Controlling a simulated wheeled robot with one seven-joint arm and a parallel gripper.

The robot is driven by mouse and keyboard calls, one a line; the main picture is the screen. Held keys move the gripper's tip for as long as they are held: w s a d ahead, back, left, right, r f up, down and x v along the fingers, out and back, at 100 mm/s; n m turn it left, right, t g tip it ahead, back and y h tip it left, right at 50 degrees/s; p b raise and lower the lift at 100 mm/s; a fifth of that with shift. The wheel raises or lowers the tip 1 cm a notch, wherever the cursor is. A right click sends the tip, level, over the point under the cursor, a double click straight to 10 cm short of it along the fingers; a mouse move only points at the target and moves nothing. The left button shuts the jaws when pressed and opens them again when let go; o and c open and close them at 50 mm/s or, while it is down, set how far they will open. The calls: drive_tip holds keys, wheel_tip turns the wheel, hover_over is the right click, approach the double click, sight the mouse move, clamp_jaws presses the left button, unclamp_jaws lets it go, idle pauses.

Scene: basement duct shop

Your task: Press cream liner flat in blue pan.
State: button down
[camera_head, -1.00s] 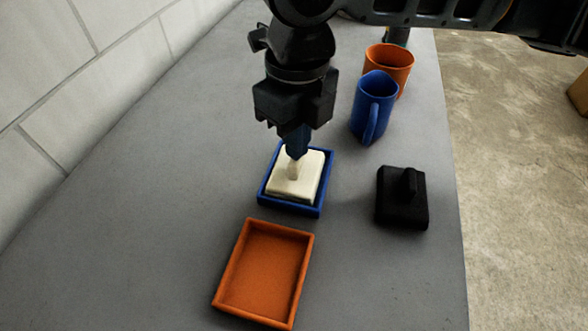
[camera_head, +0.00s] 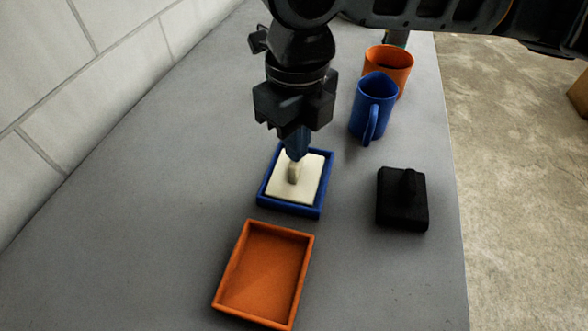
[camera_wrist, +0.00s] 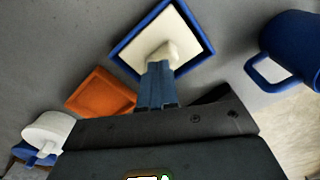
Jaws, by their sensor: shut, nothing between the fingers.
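The cream liner (camera_head: 303,178) is a square block with a small raised grip on top. It sits inside the blue pan (camera_head: 318,205), low between the rims, and looks about level. The wrist view also shows the liner (camera_wrist: 150,38) within the blue rim (camera_wrist: 203,35). My gripper (camera_head: 296,155) is shut and empty, pointing down at the liner's raised grip. Its closed fingertips (camera_wrist: 158,68) appear to touch or nearly touch the grip; the exact contact is hidden.
An orange pan (camera_head: 262,275) lies empty in front. A black block with a handle (camera_head: 400,205) is at right. A blue mug (camera_head: 371,105) and an orange mug (camera_head: 390,62) stand behind. A block wall (camera_head: 60,90) borders the left. Grey tabletop is clear at left.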

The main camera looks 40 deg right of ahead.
drive_tip(key=shift+f, duration=0.1)
wheel_tip(320, 180, up, 8)
drive_tip(key=p, duration=0.6)
idle(0.5)
idle(0.5)
